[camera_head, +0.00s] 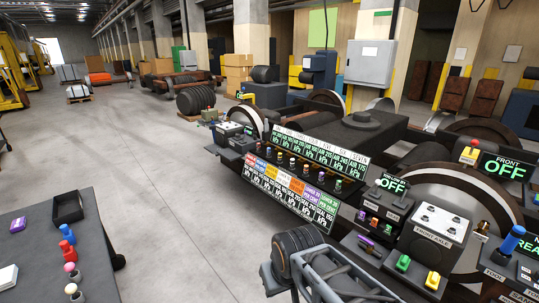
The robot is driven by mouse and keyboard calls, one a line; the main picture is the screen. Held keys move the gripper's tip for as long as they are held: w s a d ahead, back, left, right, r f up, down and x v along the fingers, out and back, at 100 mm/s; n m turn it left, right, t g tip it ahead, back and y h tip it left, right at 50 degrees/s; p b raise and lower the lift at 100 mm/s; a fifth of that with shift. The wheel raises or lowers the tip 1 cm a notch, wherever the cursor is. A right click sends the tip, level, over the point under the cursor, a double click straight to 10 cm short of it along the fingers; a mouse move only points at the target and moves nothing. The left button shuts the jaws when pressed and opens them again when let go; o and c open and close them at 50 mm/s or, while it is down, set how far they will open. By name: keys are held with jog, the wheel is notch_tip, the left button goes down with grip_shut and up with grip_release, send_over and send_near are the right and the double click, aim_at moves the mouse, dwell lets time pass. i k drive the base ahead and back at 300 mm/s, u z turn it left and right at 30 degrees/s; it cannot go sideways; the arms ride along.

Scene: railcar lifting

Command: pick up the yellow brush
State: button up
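I cannot pick out a yellow brush for certain. A small yellow block-like piece (433,281) sits on the dark console at the lower right, beside a similar green piece (403,264). It is too small to tell whether it is a brush or a control. I see no gripper fingers in this view.
A dark table (35,245) at the lower left holds a black tray (68,209), a purple item (18,225) and several coloured-top items. A gauge panel (300,190) and wheel machinery fill the right. The central floor is clear.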

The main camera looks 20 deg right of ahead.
aim_at(432, 281)
jog(key=z, duration=0.35)
jog(key=i, duration=1.1)
jog(key=z, duration=1.8)
jog(key=i, duration=1.1)
jog(key=z, duration=0.95)
